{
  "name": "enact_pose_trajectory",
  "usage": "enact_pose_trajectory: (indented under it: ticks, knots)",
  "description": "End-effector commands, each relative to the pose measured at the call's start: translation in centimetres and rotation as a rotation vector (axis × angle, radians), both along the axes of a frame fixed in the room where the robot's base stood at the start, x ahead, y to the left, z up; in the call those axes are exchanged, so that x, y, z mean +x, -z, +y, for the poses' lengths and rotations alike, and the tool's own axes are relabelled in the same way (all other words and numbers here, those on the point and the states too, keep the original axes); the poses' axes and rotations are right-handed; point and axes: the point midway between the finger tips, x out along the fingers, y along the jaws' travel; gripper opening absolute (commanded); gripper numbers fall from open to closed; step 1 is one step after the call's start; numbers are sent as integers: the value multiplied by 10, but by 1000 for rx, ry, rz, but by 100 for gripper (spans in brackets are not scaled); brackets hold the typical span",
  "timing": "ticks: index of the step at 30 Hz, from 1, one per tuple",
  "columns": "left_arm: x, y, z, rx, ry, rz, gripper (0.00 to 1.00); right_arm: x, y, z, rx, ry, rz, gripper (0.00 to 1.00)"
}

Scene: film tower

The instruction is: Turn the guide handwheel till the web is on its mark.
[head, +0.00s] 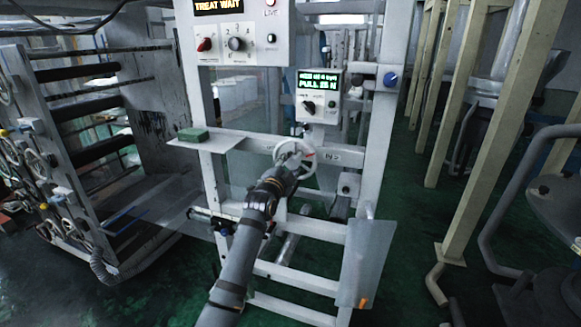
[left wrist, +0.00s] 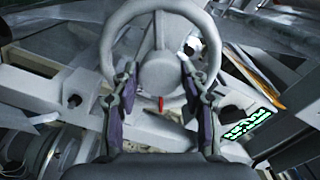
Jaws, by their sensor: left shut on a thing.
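The guide handwheel (head: 296,158) is a pale ring with a hub on the crossbar of a white frame. In the left wrist view the handwheel (left wrist: 119,26) fills the top middle, with a small red mark below its hub. My left gripper (head: 286,160) is at the handwheel. In the left wrist view its two fingers (left wrist: 160,85) stand on either side of the hub, shut on the wheel. The web and its mark cannot be made out. My right gripper is not in view.
A clear plate (head: 366,262) hangs at lower right.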

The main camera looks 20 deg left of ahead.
Motion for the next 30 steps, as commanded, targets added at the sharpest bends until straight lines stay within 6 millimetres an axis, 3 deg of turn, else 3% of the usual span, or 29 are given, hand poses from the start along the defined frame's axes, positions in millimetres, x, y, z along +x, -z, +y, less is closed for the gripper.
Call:
enact_pose_trajectory:
  ticks: [19, 20, 25, 30]
  knots:
    - [0, 0, 0, 48, 0, -1, 0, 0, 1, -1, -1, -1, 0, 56]
    - [0, 0, 0, 48, 0, -1, 46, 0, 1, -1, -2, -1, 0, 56]
    - [0, 0, 0, 48, 0, -1, 68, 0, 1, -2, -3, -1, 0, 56]
    - [0, 0, 0, 48, 0, -1, 68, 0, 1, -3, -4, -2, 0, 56]
